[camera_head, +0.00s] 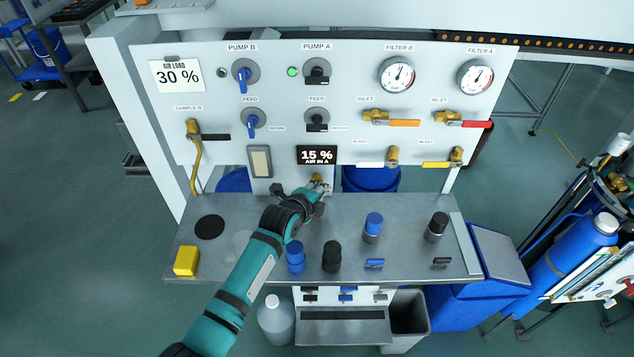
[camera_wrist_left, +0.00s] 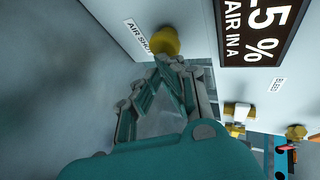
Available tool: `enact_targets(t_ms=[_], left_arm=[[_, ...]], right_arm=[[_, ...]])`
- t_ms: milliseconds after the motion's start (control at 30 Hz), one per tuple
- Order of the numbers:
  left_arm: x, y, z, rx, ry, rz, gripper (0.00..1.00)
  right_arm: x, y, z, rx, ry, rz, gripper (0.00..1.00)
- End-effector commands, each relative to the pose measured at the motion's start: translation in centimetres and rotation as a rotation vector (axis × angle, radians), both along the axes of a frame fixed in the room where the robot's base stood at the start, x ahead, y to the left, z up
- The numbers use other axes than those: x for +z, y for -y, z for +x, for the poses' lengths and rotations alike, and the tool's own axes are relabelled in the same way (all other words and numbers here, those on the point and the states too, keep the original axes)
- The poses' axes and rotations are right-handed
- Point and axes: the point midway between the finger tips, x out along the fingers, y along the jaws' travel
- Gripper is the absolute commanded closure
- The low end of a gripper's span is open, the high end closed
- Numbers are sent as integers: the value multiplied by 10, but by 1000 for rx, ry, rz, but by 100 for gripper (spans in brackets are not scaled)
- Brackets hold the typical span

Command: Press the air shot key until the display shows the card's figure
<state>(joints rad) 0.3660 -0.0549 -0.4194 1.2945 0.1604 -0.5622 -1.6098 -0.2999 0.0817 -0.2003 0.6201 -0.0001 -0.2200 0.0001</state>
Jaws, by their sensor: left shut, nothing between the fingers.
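The card (camera_head: 177,76) at the panel's upper left reads "AIR LOAD 30 %". The display (camera_head: 317,155) reads "15 % AIR IN A"; part of it shows in the wrist view (camera_wrist_left: 258,30). The yellow air shot key (camera_wrist_left: 164,41) sits beside its "AIR SHOT" label, just below the display; in the head view the key (camera_head: 317,177) is partly hidden by my gripper. My left gripper (camera_head: 319,186) is shut and empty, its fingertips right at the key. I cannot tell whether they touch it. My right gripper is not in view.
The panel (camera_head: 350,105) carries knobs, gauges and valve handles, with bleed valves (camera_head: 393,156) right of the display. A steel bench (camera_head: 390,210) below holds a yellow block (camera_head: 186,261) and several blue and black capped pieces. A grey plate (camera_head: 260,161) is left of the display.

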Motion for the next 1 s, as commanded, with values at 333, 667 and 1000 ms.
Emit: enact_targets(t_ms=[333, 667, 1000], left_arm=[[0, 0, 5, 0, 1, 0, 100], [0, 0, 9, 0, 0, 0, 100], [0, -1, 12, 1, 0, 0, 100]], right_arm=[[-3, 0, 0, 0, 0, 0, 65], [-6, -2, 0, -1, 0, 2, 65], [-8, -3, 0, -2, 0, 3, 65]])
